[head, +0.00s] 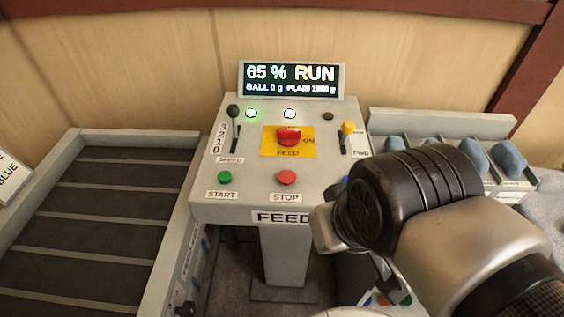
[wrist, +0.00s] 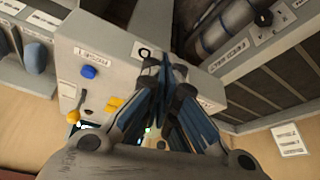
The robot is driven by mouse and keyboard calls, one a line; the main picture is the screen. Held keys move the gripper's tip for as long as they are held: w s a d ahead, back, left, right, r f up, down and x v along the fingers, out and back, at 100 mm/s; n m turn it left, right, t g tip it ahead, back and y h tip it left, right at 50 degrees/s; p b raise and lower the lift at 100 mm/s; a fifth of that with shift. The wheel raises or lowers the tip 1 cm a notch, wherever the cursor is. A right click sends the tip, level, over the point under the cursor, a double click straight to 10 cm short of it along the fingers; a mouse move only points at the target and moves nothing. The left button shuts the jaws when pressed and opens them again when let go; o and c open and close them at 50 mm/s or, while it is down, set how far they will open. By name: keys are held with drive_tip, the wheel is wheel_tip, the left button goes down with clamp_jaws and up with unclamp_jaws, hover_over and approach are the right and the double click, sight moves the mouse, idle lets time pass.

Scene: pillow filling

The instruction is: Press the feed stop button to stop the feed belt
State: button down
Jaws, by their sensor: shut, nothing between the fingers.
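The red stop button (head: 286,177) sits above its STOP label at the front of the feed panel (head: 250,205), right of the green start button (head: 225,177). The display (head: 291,80) reads 65 % RUN. In the wrist view my gripper (wrist: 165,66) is shut and empty, its fingers together in front of the panel (wrist: 112,45). There the fingers cover part of the panel, and I cannot make out the stop button. In the head view my arm hides the fingers; my wrist is right of and below the stop button.
A red FEED switch (head: 289,136) on a yellow plate lies behind the stop button. A dark lever (head: 233,112) and a yellow lever (head: 348,128) flank it. A blue button (wrist: 88,72) is left of my fingers. The slatted belt (head: 100,210) runs at left.

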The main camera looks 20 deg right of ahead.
wheel_tip(320, 180, up, 4)
drive_tip(key=m+t+y+p, duration=0.1)
drive_tip(key=m+y+p, duration=0.6)
drive_tip(key=m+p, duration=0.8)
hover_over(286, 179)
drive_tip(key=m, duration=0.1)
drive_tip(key=shift+f+b, duration=0.15)
drive_tip(key=shift+b, duration=0.15)
drive_tip(key=shift+f, duration=0.15)
wheel_tip(286, 179, down, 9)
drive_tip(key=b, duration=0.7)
drive_tip(key=shift+r, duration=0.2)
drive_tip(key=shift+f+b, duration=0.4)
drive_tip(key=shift+b, duration=0.3)
